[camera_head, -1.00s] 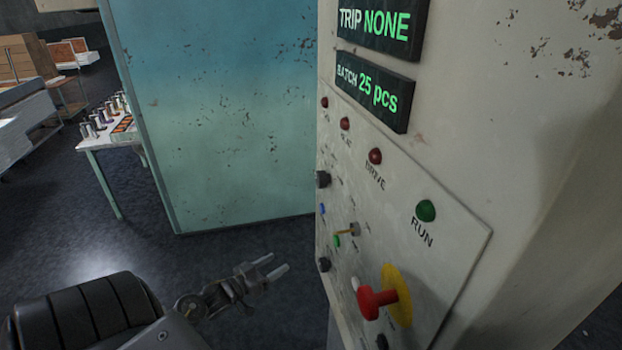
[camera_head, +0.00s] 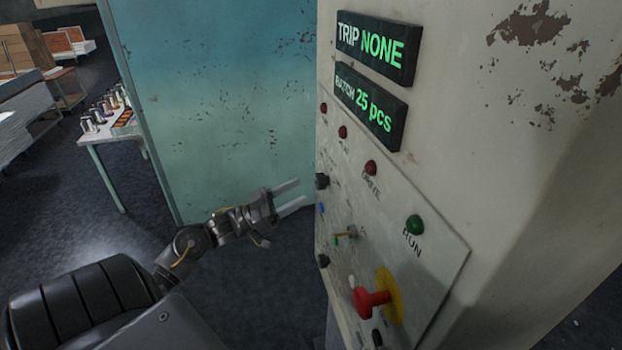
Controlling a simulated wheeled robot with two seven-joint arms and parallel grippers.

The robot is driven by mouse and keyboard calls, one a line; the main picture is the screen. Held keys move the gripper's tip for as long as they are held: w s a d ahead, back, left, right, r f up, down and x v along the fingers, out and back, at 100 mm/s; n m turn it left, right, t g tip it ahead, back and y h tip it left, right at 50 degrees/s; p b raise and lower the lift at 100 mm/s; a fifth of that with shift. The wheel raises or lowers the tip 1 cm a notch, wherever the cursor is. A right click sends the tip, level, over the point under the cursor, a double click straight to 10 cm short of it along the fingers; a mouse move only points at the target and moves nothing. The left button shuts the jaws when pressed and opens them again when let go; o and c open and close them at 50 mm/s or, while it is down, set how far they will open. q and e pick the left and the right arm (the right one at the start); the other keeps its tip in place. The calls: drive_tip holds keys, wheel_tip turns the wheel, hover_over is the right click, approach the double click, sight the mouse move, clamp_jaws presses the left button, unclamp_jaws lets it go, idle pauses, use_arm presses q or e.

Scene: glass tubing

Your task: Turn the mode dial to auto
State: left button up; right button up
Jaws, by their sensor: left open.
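The control panel (camera_head: 435,270) is seen at a steep angle on the side of a pale, worn cabinet. Small dark knobs stick out along its left side, an upper one (camera_head: 321,181) and a lower one (camera_head: 323,261). Their labels are too small and slanted to read, so I cannot tell which is the mode dial or where it points. My left gripper (camera_head: 301,192) is open and empty, its fingers pointing right toward the upper knob, with a gap between in the picture. My right gripper is out of view.
A red handle (camera_head: 371,302) on a yellow plate juts from the panel's lower part. A key-like switch (camera_head: 346,235) sits left of it. Displays above read TRIP NONE (camera_head: 375,48) and BATCH 25 pcs (camera_head: 370,104). A teal cabinet (camera_head: 215,100) stands behind my left arm.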

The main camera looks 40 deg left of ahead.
sight(316, 183)
use_arm(q)
drive_tip(key=p+x, duration=0.1)
drive_tip(key=x, duration=0.4)
drive_tip(key=shift+p, duration=0.3)
drive_tip(key=shift+f, duration=0.1)
